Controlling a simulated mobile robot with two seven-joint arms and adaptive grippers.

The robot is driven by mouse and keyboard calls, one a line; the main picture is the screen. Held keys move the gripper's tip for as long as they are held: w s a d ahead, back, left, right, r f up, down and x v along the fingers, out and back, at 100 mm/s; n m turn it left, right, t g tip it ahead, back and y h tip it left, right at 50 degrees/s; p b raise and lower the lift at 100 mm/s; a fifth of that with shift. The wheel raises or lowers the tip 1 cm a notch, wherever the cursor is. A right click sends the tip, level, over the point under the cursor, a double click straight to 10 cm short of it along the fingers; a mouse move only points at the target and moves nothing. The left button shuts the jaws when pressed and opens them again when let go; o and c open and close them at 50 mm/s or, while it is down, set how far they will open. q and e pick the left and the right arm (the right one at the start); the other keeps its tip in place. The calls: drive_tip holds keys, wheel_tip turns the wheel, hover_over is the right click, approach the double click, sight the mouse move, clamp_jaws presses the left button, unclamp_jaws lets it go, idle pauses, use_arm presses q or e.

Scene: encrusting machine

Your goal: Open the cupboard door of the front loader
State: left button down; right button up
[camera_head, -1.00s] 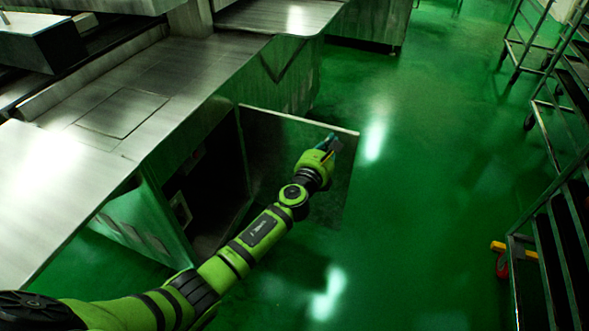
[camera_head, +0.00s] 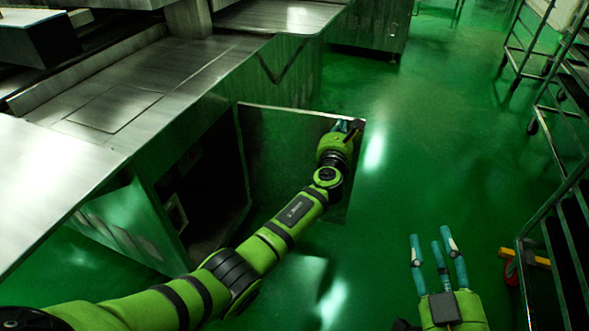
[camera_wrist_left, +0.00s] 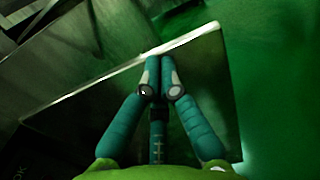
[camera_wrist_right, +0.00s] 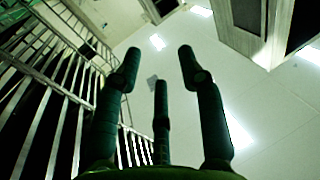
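The cupboard door (camera_head: 285,150) of the machine stands wide open, swung out to the right of the dark cupboard opening (camera_head: 205,185). My left gripper (camera_head: 347,125) is at the door's upper outer corner, on the side facing the opening. In the left wrist view its fingers (camera_wrist_left: 158,62) are closed together, with their tips at the door's pale edge (camera_wrist_left: 95,84). I cannot tell whether they touch the door. My right gripper (camera_head: 432,243) is open and empty over the floor at the lower right. In the right wrist view its fingers (camera_wrist_right: 160,65) are spread towards the ceiling.
The steel machine top (camera_head: 130,95) lies along the left. Wheeled racks (camera_head: 545,225) stand at the right edge, with a yellow and red object (camera_head: 525,258) near the closest one. The green floor (camera_head: 435,140) between door and racks is clear.

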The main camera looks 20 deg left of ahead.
use_arm(q)
drive_tip(key=shift+w+n+y+b, duration=0.3)
drive_tip(key=shift+w+y+b, duration=0.2)
drive_tip(key=shift+w+b, duration=0.3)
use_arm(e)
drive_tip(key=s+a+r+n+t+y, duration=0.1)
drive_tip(key=s+r+t+y, duration=0.3)
drive_tip(key=r, duration=0.5)
drive_tip(key=shift+a+r+n+t, duration=0.2)
drive_tip(key=shift+a+n+t, duration=0.2)
drive_tip(key=shift+a, duration=0.05)
drive_tip(key=shift+s, duration=0.1)
